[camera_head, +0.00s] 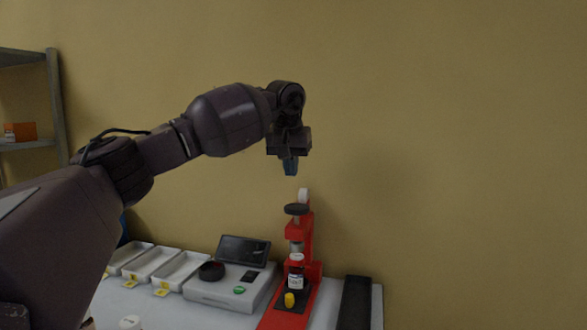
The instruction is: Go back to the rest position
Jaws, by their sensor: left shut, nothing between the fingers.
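My left arm comes in from the left and reaches across the upper middle of the head view. A small bottle with a white label (296,272) stands in the red stand. My right gripper is not in view.
A white table (340,290) holds a grey instrument with a dark screen (244,250), several white trays (150,262), a yellow-topped item (289,299) and a black block (355,302). A shelf (54,100) stands at the left. The air right of my gripper is clear.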

